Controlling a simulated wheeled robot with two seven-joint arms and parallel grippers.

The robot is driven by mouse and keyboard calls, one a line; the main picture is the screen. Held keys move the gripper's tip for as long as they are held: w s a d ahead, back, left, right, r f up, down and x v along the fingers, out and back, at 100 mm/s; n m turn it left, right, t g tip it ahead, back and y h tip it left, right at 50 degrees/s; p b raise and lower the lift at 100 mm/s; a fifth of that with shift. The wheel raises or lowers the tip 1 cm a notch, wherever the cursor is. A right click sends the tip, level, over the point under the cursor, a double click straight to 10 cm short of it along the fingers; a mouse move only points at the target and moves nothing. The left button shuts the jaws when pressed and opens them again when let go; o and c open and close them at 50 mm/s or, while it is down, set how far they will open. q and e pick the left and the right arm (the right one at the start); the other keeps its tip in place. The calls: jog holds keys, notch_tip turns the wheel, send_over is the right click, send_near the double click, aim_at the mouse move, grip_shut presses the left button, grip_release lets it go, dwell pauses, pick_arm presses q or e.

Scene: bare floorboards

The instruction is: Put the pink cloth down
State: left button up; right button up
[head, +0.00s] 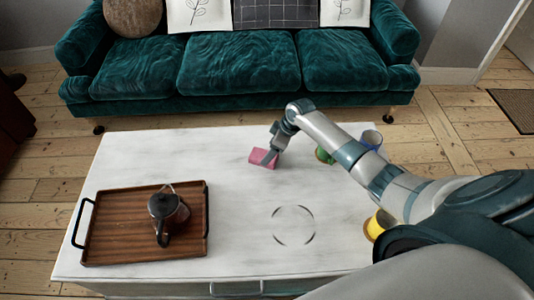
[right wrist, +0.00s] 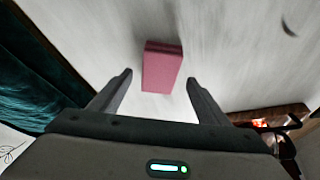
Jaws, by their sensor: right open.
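The pink cloth (head: 262,159) is a small folded block on the white table, near its far edge. In the right wrist view the pink cloth (right wrist: 162,68) lies just beyond and between the fingertips. My right gripper (head: 271,156) is at the cloth in the head view, its fingers partly hiding it. In the right wrist view my right gripper (right wrist: 158,78) has its fingers spread wide, with gaps on both sides of the cloth. My left gripper is not in view.
A wooden tray (head: 105,230) with a dark teapot (head: 165,208) stands at the table's left. Green (head: 323,155), blue (head: 372,138) and yellow (head: 374,228) items sit on the right, partly behind my arm. A circle mark (head: 294,207) shows on the white tabletop (head: 225,225). A teal sofa (head: 235,65) stands behind.

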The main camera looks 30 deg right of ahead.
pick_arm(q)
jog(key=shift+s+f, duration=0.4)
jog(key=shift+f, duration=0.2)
pick_arm(e)
jog(key=v, duration=0.7)
jog(key=shift+r, duration=0.25)
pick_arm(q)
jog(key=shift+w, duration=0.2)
pick_arm(e)
jog(key=shift+s, duration=0.1)
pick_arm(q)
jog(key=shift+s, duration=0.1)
